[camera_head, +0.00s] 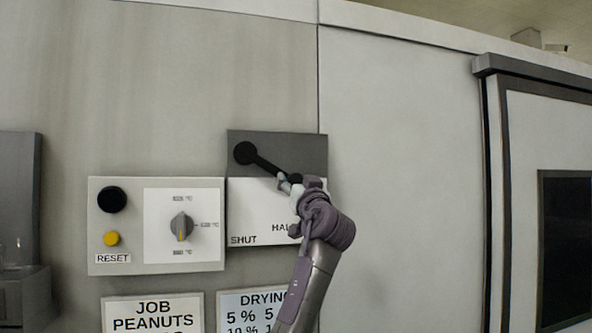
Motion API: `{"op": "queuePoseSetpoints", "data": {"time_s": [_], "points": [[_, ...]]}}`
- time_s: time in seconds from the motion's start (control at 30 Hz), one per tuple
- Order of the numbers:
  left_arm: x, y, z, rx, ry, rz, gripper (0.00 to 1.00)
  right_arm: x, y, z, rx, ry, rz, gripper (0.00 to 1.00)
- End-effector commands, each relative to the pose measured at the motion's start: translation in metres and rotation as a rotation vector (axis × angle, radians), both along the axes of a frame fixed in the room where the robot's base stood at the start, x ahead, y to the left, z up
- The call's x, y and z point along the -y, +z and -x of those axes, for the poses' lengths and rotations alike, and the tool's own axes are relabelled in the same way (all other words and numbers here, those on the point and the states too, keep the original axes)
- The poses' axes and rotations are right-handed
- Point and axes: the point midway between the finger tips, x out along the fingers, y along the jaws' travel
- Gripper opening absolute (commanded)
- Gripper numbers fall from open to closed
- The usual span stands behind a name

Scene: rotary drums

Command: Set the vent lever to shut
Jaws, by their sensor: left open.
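The vent lever (265,164) is a black bar on a panel with a grey upper part and a white lower part. It slants from a large black disc at the upper left down to a smaller dark end at the right. The word SHUT is at the panel's lower left, and a partly covered label starting HAL is to its right. My left gripper (287,182) is open at the lever's lower right end. I cannot tell whether it touches the lever. My wrist and forearm hide the panel's lower right. My right gripper is out of view.
Left of the lever panel is a control plate (158,268) with a black button (112,199), a yellow RESET button (111,238) and a grey dial (181,226). Below are a JOB PEANUTS card (153,313) and a DRYING card (240,303). The wall right of my arm is bare up to a dark-framed door (520,135).

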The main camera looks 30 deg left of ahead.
Motion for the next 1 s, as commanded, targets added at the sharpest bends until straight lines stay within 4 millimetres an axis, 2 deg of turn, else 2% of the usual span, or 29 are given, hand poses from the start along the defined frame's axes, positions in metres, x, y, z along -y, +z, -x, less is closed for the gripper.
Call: {"op": "queuePoseSetpoints", "data": {"time_s": [0.37,0.73,1.0], "points": [[-0.0045,0.0018,-0.0039,0.001,0.000,-0.001,0.62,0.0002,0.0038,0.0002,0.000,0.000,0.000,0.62],[-0.0043,0.0018,-0.0038,0.000,0.000,0.000,0.02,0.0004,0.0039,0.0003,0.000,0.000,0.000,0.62],[-0.0045,0.0012,-0.0033,-0.002,0.000,-0.001,0.00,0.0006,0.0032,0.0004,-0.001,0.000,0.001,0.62]]}}
